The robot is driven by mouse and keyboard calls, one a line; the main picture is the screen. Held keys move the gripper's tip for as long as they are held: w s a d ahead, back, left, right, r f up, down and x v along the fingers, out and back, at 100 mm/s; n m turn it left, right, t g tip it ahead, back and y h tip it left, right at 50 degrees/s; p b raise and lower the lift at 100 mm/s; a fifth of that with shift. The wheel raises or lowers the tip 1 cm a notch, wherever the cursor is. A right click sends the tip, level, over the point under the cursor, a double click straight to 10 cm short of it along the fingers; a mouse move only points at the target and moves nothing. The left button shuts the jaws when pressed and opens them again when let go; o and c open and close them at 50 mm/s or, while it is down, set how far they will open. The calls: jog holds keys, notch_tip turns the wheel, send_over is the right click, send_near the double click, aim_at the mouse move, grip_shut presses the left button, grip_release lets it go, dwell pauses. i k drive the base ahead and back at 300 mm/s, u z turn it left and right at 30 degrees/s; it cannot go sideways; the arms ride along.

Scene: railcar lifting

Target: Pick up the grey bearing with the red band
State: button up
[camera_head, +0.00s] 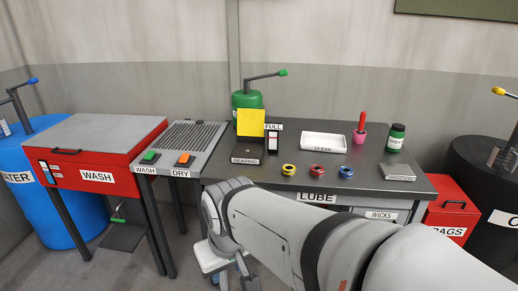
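The grey bearing with the red band (323,173) stands on the dark grey lube table (385,205), in the middle of a row of 3 bearings. A yellow-banded bearing (288,170) is on its left and a blue-banded bearing (346,173) on its right, close by. My arm reaches across the lower middle of the view and bends down at the left, in front of the table. It is apart from the bearings. Parts at the lower end of the arm show below the bend, but I cannot make out the fingertips.
Behind the bearings are a white CLEAN tray (324,142), a red-handled tool (360,128) and a green bottle (395,137). A yellow panel with a bearing label (250,123) stands at the left. Red WASH cabinet (97,176) and DRY rack (187,150) adjoin. The table front around the bearings is clear.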

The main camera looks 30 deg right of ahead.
aim_at(316, 170)
jog(key=z, duration=0.7)
jog(key=i, duration=1.4)
jog(key=z, duration=0.5)
jog(key=k, duration=0.7)
jog(key=z, duration=0.25)
jog(key=i, duration=0.75)
jog(key=u, duration=0.1)
